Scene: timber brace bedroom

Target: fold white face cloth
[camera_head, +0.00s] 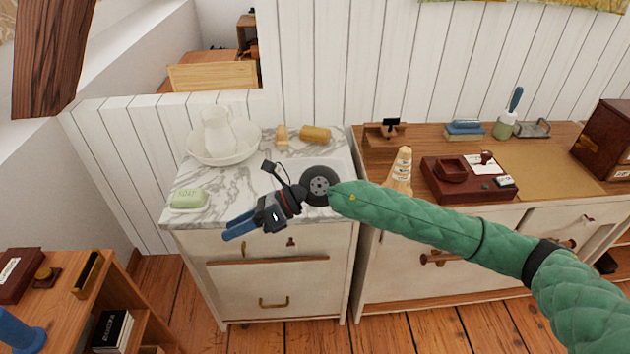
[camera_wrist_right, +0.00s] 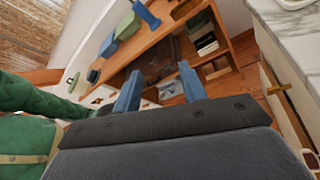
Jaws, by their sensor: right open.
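My right gripper (camera_head: 234,230) reaches in from the right over the front edge of the marble-topped cabinet, its blue fingers pointing left and down. The right wrist view shows the two fingers (camera_wrist_right: 160,86) apart, with nothing between them. A flat white patch (camera_head: 343,166) on the marble, behind my wrist, may be the white face cloth. My wrist and arm hide most of it, so its shape and any folds cannot be told. My left gripper is in neither view.
The marble top (camera_head: 240,187) holds a green soap dish (camera_head: 188,198), a white basin (camera_head: 197,152) with a jug (camera_head: 217,130), and a tan roll (camera_head: 315,134). A wooden desk (camera_head: 545,165) with a dark red box stands right. A wooden shelf unit (camera_head: 75,290) stands front left.

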